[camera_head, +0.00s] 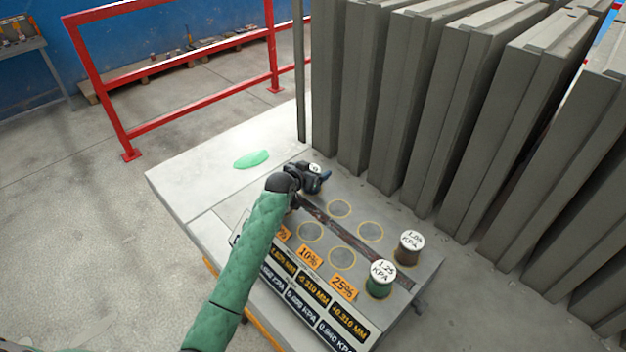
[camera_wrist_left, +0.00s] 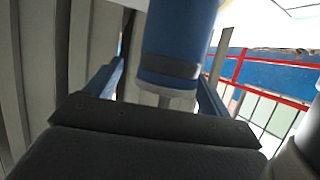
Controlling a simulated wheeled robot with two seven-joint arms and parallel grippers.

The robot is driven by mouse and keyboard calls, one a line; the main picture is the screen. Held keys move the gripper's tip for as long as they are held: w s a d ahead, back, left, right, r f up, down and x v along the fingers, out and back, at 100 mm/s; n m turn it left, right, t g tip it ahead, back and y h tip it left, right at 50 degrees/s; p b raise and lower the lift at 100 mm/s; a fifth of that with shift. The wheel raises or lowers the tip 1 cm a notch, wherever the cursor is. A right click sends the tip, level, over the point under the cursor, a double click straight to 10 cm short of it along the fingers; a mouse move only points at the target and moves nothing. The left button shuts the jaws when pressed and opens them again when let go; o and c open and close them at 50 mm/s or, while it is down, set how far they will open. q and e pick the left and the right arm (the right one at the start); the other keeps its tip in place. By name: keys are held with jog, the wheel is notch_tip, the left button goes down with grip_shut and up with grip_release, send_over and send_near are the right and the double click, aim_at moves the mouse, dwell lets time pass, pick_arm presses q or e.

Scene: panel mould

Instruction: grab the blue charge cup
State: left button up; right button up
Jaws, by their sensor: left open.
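The blue charge cup (camera_wrist_left: 176,40) stands large in the left wrist view, with a dark grey band and a pale stem at one end. My left gripper (camera_wrist_left: 160,88) is open, with one blue finger on each side of the cup. A gap shows beside the fingers, and I cannot tell whether either touches it. In the head view my left gripper (camera_head: 319,182) is over the back left of the panel, and only the cup's white top (camera_head: 315,168) shows clearly behind it. My right gripper is in neither view.
A green cup (camera_head: 380,280) marked 1.25 KPA and a brown cup (camera_head: 408,247) stand at the panel's right. Empty ringed spots (camera_head: 342,258) lie between. A green flat piece (camera_head: 251,159) lies on the table (camera_head: 190,180). Tall grey slabs (camera_head: 425,100) stand close behind.

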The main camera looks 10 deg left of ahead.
pick_arm(q)
jog(key=shift+w+f, duration=0.2)
jog(key=shift+w, duration=0.3)
jog(key=shift+w+a+f, duration=0.15)
jog(key=shift+w+f, duration=0.05)
jog(key=shift+w, duration=0.1)
jog(key=shift+d, duration=0.2)
jog(key=c, duration=0.3)
jog(key=shift+a+r, duration=0.1)
jog(key=c, duration=1)
jog(key=shift+c, duration=0.2)
